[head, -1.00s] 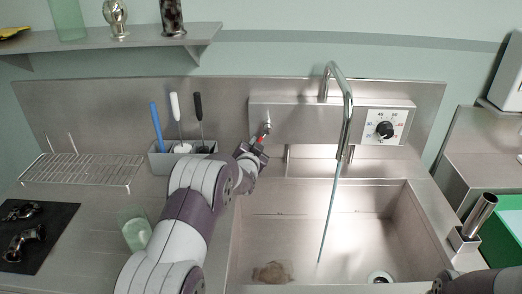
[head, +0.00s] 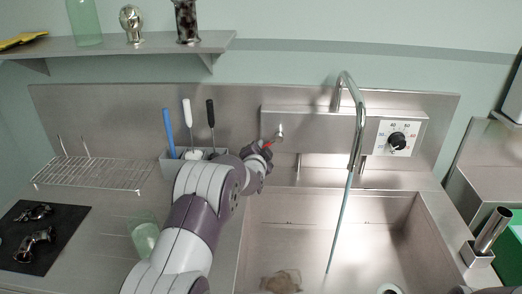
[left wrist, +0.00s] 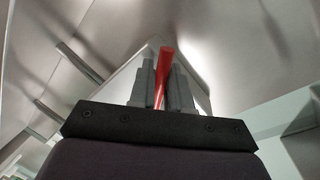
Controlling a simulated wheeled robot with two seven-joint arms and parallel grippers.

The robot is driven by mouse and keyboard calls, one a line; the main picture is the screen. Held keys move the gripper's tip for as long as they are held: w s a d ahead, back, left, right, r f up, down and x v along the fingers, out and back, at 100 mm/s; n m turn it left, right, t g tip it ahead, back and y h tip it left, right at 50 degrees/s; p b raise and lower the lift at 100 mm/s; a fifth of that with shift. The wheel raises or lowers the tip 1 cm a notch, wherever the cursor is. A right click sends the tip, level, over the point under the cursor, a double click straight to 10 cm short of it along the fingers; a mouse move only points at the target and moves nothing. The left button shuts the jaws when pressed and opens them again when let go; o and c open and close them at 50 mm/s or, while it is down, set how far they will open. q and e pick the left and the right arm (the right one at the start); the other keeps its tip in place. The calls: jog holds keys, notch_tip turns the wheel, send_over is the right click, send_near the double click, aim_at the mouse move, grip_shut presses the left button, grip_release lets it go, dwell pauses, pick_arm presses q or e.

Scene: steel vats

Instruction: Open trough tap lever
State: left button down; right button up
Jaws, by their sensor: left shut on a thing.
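The tap lever (head: 269,144) is a thin red handle below a small white-metal pivot (head: 280,130) on the steel panel behind the trough. It slants down and to the left. My left gripper (head: 265,148) is shut on the lever. In the left wrist view the red lever (left wrist: 166,62) stands between the two grey fingers of the left gripper (left wrist: 162,85). The curved steel spout (head: 357,125) hangs over the trough (head: 410,225), and a thin blue-green stream (head: 338,225) runs down from it. My right gripper is not in view.
A caddy (head: 170,168) with several brushes stands left of my gripper. A wire rack (head: 95,173), a green glass (head: 145,238) and a black mat (head: 70,225) are on the left counter. A dial (head: 397,140) is right of the spout. A shelf (head: 110,48) hangs above.

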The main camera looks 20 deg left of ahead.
pick_arm(q)
jog(key=c, duration=1.2)
grip_release()
jog(key=shift+c, duration=0.2)
jog(key=b+v, duration=0.1)
jog(key=v, duration=1.1)
jog(key=shift+s+r+b, duration=0.15)
jog(key=shift+s+b, duration=0.2)
jog(key=shift+b, duration=0.05)
jog(key=shift+d, duration=0.15)
